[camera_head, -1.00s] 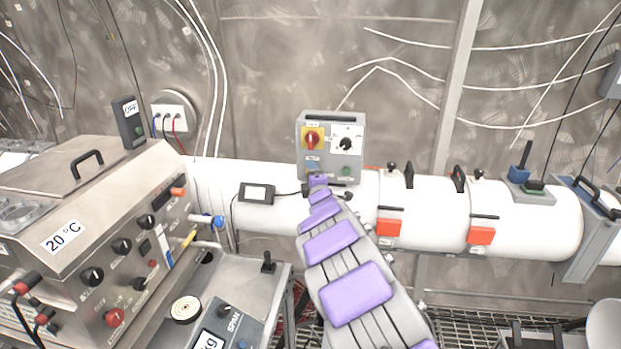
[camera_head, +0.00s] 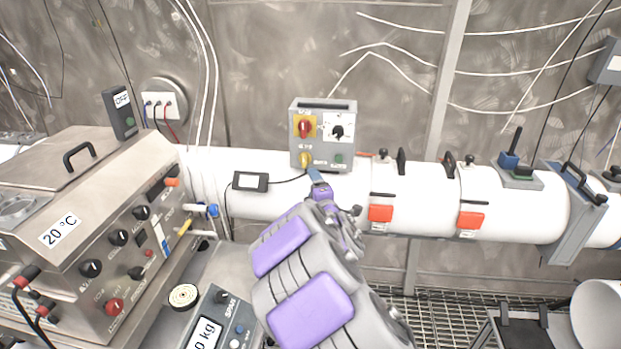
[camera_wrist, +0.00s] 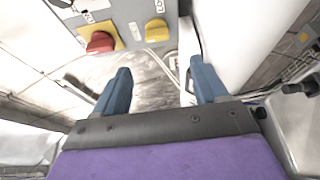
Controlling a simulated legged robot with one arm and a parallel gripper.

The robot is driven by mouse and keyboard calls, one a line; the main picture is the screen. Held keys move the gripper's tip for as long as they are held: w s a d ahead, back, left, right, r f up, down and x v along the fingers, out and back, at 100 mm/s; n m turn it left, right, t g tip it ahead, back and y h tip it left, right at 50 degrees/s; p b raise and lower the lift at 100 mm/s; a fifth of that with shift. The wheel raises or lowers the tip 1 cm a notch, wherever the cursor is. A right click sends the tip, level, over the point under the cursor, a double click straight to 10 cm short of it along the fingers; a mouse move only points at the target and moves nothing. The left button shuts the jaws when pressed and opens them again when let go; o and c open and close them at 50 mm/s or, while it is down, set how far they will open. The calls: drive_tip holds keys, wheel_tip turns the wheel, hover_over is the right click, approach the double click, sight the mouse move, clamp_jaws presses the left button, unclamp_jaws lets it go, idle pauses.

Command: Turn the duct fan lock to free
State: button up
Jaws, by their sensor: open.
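A grey control box (camera_head: 297,143) sits on the white duct. It carries a red knob (camera_head: 304,127) on a yellow plate, a black dial (camera_head: 338,132) on a white plate, a small yellow knob (camera_head: 305,160) at lower left and a green button (camera_head: 338,158). I cannot read which one is marked as the lock. My gripper (camera_head: 315,175) is just below and in front of the yellow knob. In the wrist view its blue fingers (camera_wrist: 157,78) are apart with nothing between them. The yellow knob (camera_wrist: 157,30) and red knob (camera_wrist: 100,42) lie beyond the fingertips.
The white duct (camera_head: 420,205) runs right with black handles and orange-red latches (camera_head: 380,213). A small display (camera_head: 250,181) is cabled beside the box. A steel console (camera_head: 110,220) stands at left, with a scale (camera_head: 215,325) in front.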

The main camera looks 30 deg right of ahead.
drive_tip(key=shift+v, duration=2.25)
drive_tip(key=shift+d, duration=0.1)
drive_tip(key=s+a+f+m+g+y, duration=0.1)
drive_tip(key=s+a+m+g, duration=0.4)
drive_tip(key=s, duration=1)
drive_tip(key=s+a+m+g+y, duration=0.1)
drive_tip(key=s+a+m+g, duration=0.4)
drive_tip(key=s, duration=1)
drive_tip(key=s+a+f+m+g+y, duration=0.1)
drive_tip(key=s+a+m+g, duration=0.4)
drive_tip(key=s+a+g, duration=0.4)
drive_tip(key=s+a, duration=0.1)
drive_tip(key=s, duration=0.5)
drive_tip(key=shift+s+f+m+y, duration=0.35)
drive_tip(key=shift+f+m+y, duration=0.05)
drive_tip(key=shift+a, duration=0.1)
